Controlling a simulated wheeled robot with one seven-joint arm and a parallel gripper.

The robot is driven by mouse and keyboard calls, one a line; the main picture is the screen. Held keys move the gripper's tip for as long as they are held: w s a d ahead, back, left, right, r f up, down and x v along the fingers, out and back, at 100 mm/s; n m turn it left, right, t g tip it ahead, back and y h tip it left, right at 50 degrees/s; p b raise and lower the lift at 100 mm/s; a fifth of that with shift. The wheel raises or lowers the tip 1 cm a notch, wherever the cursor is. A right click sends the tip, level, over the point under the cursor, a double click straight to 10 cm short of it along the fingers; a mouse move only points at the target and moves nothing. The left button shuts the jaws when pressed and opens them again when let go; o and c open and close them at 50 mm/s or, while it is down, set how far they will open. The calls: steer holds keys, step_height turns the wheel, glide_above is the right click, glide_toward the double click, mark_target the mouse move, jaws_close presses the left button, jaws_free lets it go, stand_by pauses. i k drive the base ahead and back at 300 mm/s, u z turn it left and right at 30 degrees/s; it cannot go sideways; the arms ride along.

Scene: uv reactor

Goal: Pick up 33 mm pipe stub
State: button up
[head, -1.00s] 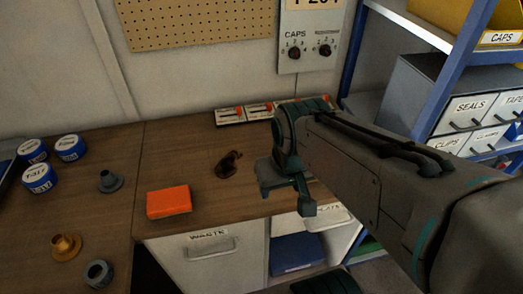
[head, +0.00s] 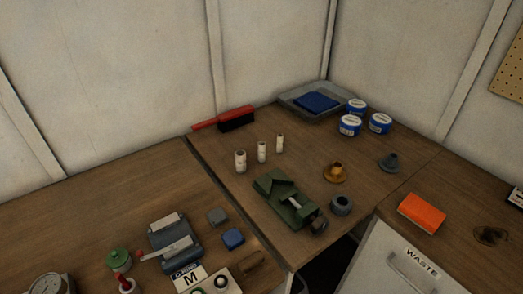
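Three short whitish upright cylinders, which look like pipe stubs, stand in a row on the wooden corner bench (head: 315,155). They are the left stub (head: 240,161), the middle stub (head: 262,151) and the right stub (head: 280,144). The left one looks widest and the right one slimmest. Their markings are too small to read, so I cannot tell which is 33 mm. My gripper is not in view now.
A green vise (head: 285,200) stands in front of the stubs. A brass flanged fitting (head: 335,173), grey fitting (head: 389,162) and dark ring (head: 341,205) are to the right. A red-handled brush (head: 236,119), grey tray (head: 290,95) and several blue-white tins (head: 350,126) are behind.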

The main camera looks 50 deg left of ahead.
mark_target(240, 155)
steer(key=u, duration=3.55)
steer(key=k, duration=1.05)
steer(key=z, duration=0.95)
steer(key=i, duration=1)
steer(key=z, duration=0.05)
steer(key=k, duration=0.3)
steer(key=u, duration=0.65)
steer(key=i, duration=0.15)
steer(key=z, duration=0.35)
